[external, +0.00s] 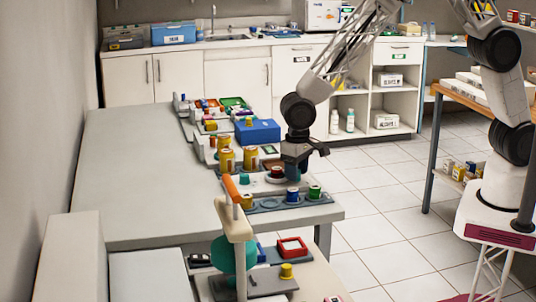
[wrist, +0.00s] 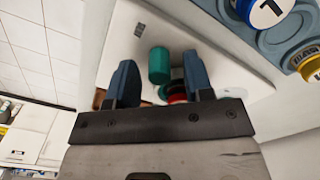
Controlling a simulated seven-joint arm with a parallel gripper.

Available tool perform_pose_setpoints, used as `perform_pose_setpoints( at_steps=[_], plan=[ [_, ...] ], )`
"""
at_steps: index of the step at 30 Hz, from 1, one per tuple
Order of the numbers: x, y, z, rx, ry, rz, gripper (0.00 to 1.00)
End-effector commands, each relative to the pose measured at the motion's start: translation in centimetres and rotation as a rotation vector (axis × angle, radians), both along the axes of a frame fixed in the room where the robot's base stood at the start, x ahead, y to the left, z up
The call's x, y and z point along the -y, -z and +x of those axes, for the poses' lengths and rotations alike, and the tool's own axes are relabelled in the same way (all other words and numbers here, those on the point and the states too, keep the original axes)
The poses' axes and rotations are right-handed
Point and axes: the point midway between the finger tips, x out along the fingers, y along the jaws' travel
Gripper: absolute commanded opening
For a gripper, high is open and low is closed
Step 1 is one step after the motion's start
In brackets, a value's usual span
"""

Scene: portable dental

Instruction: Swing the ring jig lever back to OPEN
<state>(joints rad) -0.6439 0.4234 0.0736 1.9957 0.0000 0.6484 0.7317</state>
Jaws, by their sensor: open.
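A white plate (wrist: 215,68) carries a teal upright knob (wrist: 158,66) and a red round part (wrist: 178,91), which looks like the ring jig with its lever knob. In the external view, the teal knob (external: 244,178) stands at the plate's left and the red part (external: 277,171) near its middle. My gripper (external: 292,172) is low over the plate's right side, pointing down. In the wrist view, my gripper (wrist: 158,62) is open, with the knob showing between its blue fingers; contact cannot be told. The lever arm and any OPEN mark cannot be made out.
A grey tray (external: 265,209) with blue (external: 292,195) and green (external: 314,192) capped jars lies just in front of the plate. Yellow jars (external: 226,160) and a blue box (external: 257,131) stand behind. An orange-handled post (external: 238,225) rises in the foreground. The table's left is clear.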

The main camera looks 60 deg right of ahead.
Motion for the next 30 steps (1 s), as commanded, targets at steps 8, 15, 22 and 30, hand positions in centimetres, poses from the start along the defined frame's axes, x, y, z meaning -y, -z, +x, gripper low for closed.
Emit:
perform_pose_setpoints(
  at_steps=[8,15,22,30],
  plan=[
    [0.01,0.49,-0.01,-0.001,0.000,0.000,0.47],
    [0.01,0.47,-0.01,0.000,0.000,0.000,0.32],
    [0.01,0.47,0.00,0.000,0.000,0.000,0.00],
    [0.05,0.46,0.02,0.000,-0.003,0.000,0.00]
  ],
)
